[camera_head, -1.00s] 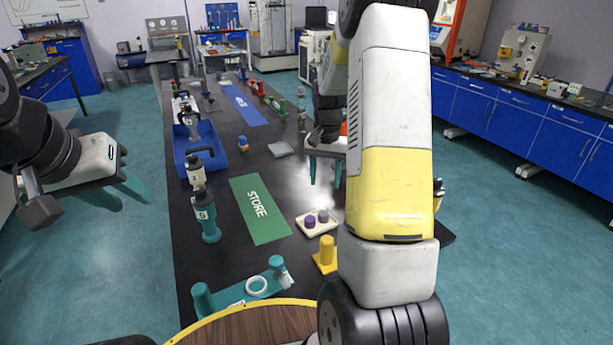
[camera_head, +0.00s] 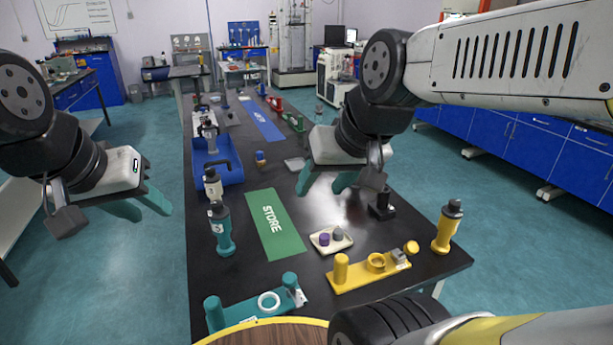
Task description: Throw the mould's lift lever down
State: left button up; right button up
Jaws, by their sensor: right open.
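I cannot tell for certain which part is the mould's lift lever. A small black block with an upright post (camera_head: 382,207) stands on the table's right side, just below my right gripper's wrist in the picture. A yellow fixture (camera_head: 372,272) with a ring and two round posts lies at the near right. A teal fixture (camera_head: 256,307) with a white ring lies at the near edge. My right gripper (camera_head: 325,182) is open and empty, its teal fingers above the middle of the black table. My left gripper (camera_head: 140,207) is open and empty, left of the table over the floor.
The black table (camera_head: 335,205) bears a green STORE mat (camera_head: 274,224), a cream tray (camera_head: 330,240) with two small plugs, a teal handled tool (camera_head: 221,230), a yellow handled tool (camera_head: 448,228) and a blue tray (camera_head: 232,172). The table is bare around the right fingers.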

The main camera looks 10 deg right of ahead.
aim_at(411, 247)
jog(key=k+l+z, duration=0.1)
jog(key=z, duration=0.3)
jog(key=k+l+z, duration=0.1)
jog(key=z, duration=0.3)
jog(key=k+l+z, duration=0.1)
jog(key=z, duration=0.35)
jog(key=k+l+z, duration=0.1)
jog(key=k+l, duration=0.15)
jog(key=k+l+z, duration=0.1)
jog(key=l, duration=0.3)
jog(key=k, duration=0.1)
